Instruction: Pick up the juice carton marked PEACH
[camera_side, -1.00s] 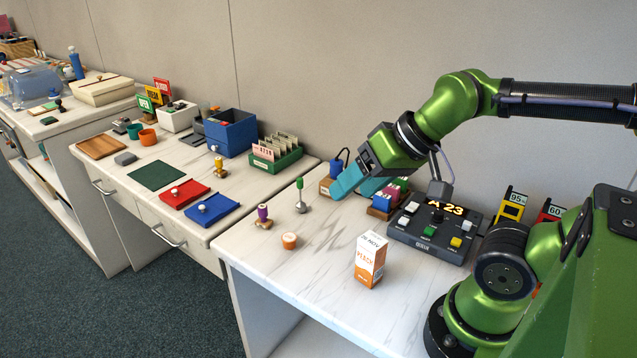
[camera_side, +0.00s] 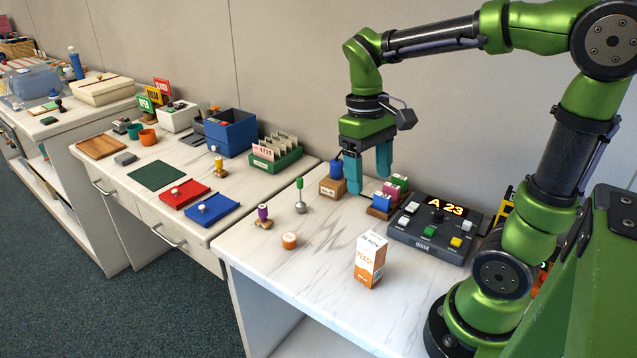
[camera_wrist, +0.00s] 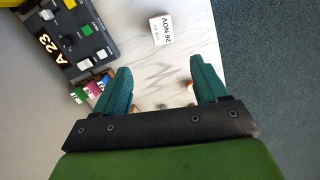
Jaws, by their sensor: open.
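The juice carton (camera_side: 370,260) is a small upright white box with orange lower parts, standing on the near white counter. Its orange lettering reads like PEACH. In the wrist view the carton (camera_wrist: 161,29) shows its top, marked 26 NOV, beyond and between the fingertips. My gripper (camera_side: 368,182) has teal fingers pointing down, open and empty. It is above the back of the counter, behind the carton and apart from it. In the wrist view the gripper (camera_wrist: 162,75) has its two fingers spread wide.
A control panel (camera_side: 432,232) showing A 23 stands right of the carton. An orange round piece (camera_side: 289,241), a purple-topped stamp (camera_side: 263,216) and a green-topped stamp (camera_side: 300,196) stand left. The counter around the carton is clear.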

